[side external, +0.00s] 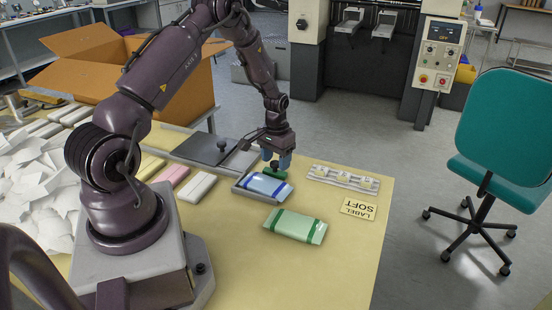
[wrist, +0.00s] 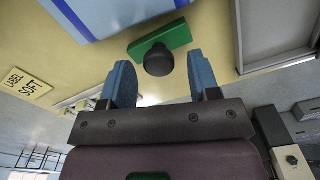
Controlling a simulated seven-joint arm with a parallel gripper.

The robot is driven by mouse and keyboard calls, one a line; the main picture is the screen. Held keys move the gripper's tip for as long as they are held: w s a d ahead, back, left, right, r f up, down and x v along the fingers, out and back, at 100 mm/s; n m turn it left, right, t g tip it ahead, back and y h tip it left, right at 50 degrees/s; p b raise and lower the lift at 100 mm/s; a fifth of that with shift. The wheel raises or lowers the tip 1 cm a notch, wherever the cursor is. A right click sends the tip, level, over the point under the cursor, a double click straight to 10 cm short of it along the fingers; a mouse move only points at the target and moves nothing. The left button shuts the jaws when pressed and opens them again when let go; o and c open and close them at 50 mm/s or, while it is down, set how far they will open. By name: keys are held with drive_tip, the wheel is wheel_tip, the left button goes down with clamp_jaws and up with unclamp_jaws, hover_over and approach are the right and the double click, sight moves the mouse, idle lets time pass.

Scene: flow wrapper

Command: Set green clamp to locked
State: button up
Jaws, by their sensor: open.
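The green clamp (side external: 276,174) is a small green bar at the far end of the blue packet (side external: 264,187), partly hidden by my gripper in the side view. In the wrist view the green clamp (wrist: 173,36) has a round black knob (wrist: 159,62) at one end. My gripper (side external: 277,164) is over the clamp with its blue fingers pointing down. In the wrist view my gripper (wrist: 159,66) is open, one finger on each side of the knob, with gaps to both. I cannot tell whether the clamp is locked.
A green-banded packet (side external: 294,226) lies in front. A label card (side external: 358,209) and a white strip (side external: 341,179) lie right. A grey plate with a black knob (side external: 222,145) is left of my gripper. A cardboard box (side external: 175,104) stands behind. The table's front right is clear.

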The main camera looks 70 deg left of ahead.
drive_tip(key=shift+c, duration=0.2)
clamp_jaws()
drive_tip(key=shift+s+d, duration=0.95)
drive_tip(key=shift+o, duration=0.2)
unclamp_jaws()
drive_tip(key=shift+r, duration=0.1)
wheel_tip(320, 180, up, 13)
